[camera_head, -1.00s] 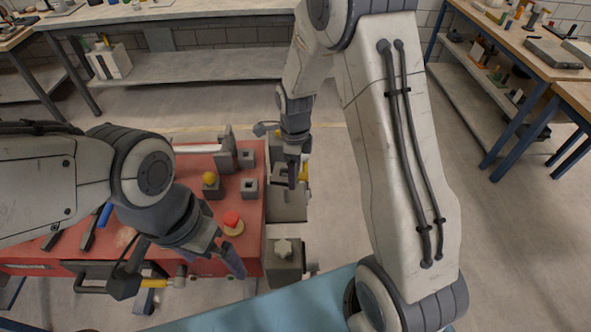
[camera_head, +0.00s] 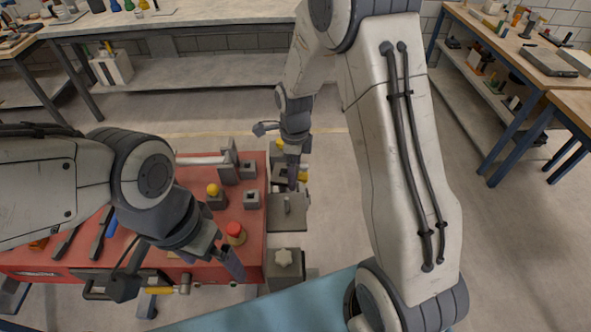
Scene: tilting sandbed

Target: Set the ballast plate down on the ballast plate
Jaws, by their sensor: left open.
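I cannot pick out the ballast plates with certainty. A flat grey plate (camera_head: 288,214) with a small dark mark lies at the right end of the red bench, just below my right gripper (camera_head: 293,172). That gripper points down; its fingertips are small and dark, and I cannot tell whether they are apart or hold anything. My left gripper (camera_head: 182,276) is open over the front edge of the red bench, with its dark fingers spread wide and no plate visible between them.
The red bench (camera_head: 190,256) carries grey socket blocks (camera_head: 251,200), a yellow ball on a block (camera_head: 213,190) and a red knob (camera_head: 235,230). A grey block with a star knob (camera_head: 284,258) stands at its front right corner. Floor at right is clear.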

